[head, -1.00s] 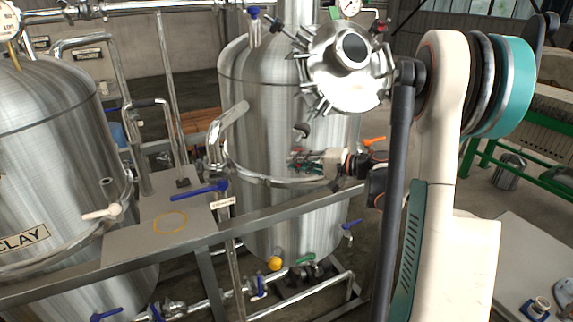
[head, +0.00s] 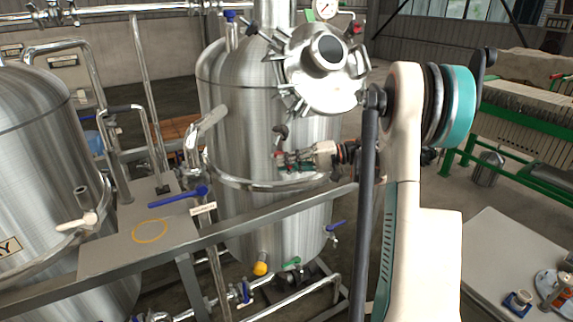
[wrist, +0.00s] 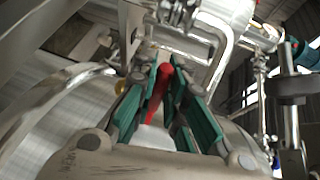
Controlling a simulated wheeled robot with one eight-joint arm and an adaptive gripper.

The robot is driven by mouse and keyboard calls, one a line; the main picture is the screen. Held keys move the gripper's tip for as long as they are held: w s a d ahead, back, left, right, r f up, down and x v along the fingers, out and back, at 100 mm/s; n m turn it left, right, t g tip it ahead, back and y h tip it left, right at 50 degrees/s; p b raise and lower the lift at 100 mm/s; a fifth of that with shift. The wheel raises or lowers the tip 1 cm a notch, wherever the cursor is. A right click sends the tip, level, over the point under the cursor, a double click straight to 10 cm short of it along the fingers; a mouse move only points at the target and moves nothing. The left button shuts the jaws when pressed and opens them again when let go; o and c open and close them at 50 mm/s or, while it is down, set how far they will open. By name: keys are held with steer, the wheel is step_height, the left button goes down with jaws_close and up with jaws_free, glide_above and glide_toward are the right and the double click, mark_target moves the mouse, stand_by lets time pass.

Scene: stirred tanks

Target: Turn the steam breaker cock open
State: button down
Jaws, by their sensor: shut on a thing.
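A red lever handle (wrist: 163,80), which I take to be the steam breaker cock's, stands between the green fingers of my gripper (wrist: 168,92) in the wrist view. The fingers are shut on it. In the head view my gripper (head: 284,159) is at the front of the middle steel tank (head: 232,130), just above the pipe ring around it. Only a small bit of red shows at the fingertips there. The cock's body is hidden or too small to make out, and I cannot tell its turn angle.
A steel rail (head: 240,223) crosses in front of the tank. Another tank (head: 35,170) is at far left. A pale table (head: 500,240) stands at right.

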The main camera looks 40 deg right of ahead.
steer(key=c, duration=1.6)
jaws_free()
steer(key=shift+d, duration=0.1)
steer(key=v, duration=1.1)
steer(key=shift+s+d, duration=0.2)
steer(key=shift+d, duration=0.15)
steer(key=shift+r, duration=0.15)
